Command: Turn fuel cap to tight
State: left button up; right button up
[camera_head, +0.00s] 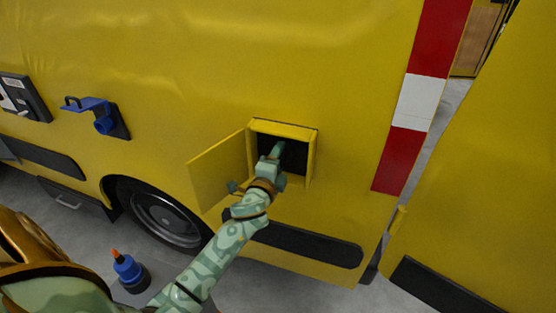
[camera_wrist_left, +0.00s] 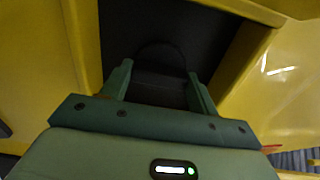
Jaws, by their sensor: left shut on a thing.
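The fuel cap (camera_wrist_left: 161,56) is a dark round shape in the dark recess in the left wrist view. Its grip lies between the two green fingers of my left gripper (camera_wrist_left: 159,78), which is shut on it. The cap's markings and turn angle are too dark to read. In the head view my left gripper (camera_head: 275,153) reaches into the square yellow filler recess (camera_head: 312,158) on the vehicle's side and hides the cap. The yellow filler door (camera_head: 217,170) stands open to the left of the recess. My right gripper is not in view.
The yellow vehicle side (camera_head: 230,70) fills most of the head view. A blue fitting (camera_head: 103,124) sticks out at the left, above a wheel (camera_head: 165,214). A blue bottle-like object with an orange tip (camera_head: 127,267) stands low at the left. A red-white strip (camera_head: 415,102) is at right.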

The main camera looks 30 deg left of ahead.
pick_arm(q)
jog(key=o, duration=1)
jog(key=shift+d, duration=0.1)
jog(key=b+v, duration=0.1)
jog(key=v, duration=1.5)
jog(key=shift+s+d, duration=0.1)
